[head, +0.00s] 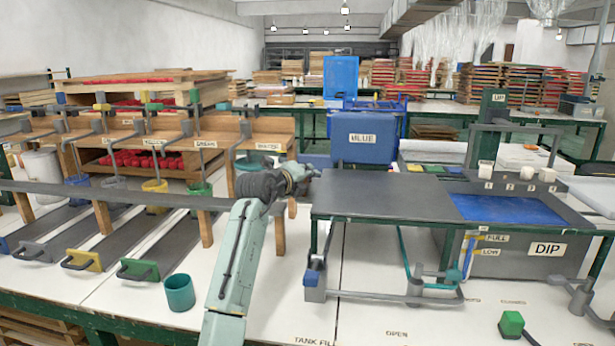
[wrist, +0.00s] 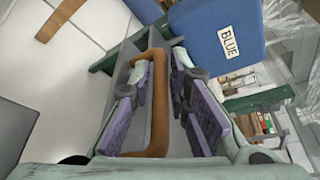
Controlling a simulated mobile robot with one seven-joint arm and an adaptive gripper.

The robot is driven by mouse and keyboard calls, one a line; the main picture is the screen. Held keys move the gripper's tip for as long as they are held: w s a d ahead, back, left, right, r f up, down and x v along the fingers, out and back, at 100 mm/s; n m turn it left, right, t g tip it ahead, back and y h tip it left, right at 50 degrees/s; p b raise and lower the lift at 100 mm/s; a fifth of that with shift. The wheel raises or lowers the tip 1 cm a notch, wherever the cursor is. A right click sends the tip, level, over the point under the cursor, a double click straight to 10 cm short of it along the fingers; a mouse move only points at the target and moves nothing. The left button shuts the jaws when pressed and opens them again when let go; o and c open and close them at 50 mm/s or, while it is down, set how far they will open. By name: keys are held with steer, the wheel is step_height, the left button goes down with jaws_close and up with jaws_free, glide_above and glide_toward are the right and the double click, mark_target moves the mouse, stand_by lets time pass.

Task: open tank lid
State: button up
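The tank labelled DIP (head: 545,249) stands at the right in the head view, with blue liquid (head: 510,208) showing in its open right part. A flat dark grey panel (head: 385,195) lies level to the left of the liquid; I cannot tell if it is the lid. My gripper (head: 306,174) is at the panel's left back corner. In the wrist view my gripper (wrist: 170,105) is open, with purple pads on both sides of a brown U-shaped handle (wrist: 159,105).
A blue container labelled BLUE (head: 365,138) stands just behind the panel, close to my gripper. Small white cups (head: 527,173) sit at the tank's back. A teal cup (head: 180,292) stands at the front left. A green block (head: 511,323) is at the front right.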

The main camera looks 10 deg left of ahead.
steer(key=v, duration=1.2)
